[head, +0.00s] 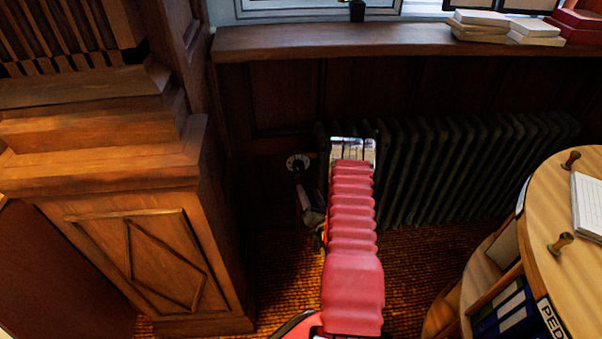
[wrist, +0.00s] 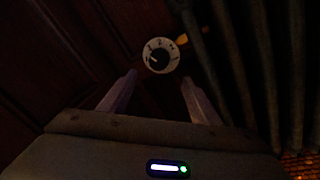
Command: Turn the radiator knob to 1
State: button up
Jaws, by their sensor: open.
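The radiator knob (wrist: 160,56) is a round white dial with dark numerals around a dark centre. In the wrist view it lies just beyond the fingertips, roughly centred between them. A small pale mark shows left of its centre, but I cannot tell surely which numeral it points to. My gripper (wrist: 159,77) is open and empty, its two fingers apart and not visibly touching the knob. In the head view the knob (head: 298,161) is a small pale disc left of the radiator (head: 470,165), with my gripper (head: 302,190) just in front and below.
A wooden pillar base (head: 130,230) stands close on the left. A wooden sill (head: 330,40) with stacked books (head: 480,25) runs above the radiator. A round wooden table (head: 575,260) with a shelf of binders is at right. Woven floor (head: 275,275) shows between.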

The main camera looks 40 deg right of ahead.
aim_at(301, 171)
jog(key=x, duration=1.2)
jog(key=shift+c, duration=0.3)
jog(key=c, duration=0.9)
jog(key=shift+s+d, duration=0.1)
jog(key=shift+d, duration=0.25)
jog(key=shift+c, duration=0.3)
jog(key=shift+a, duration=0.15)
jog(key=shift+c, duration=0.2)
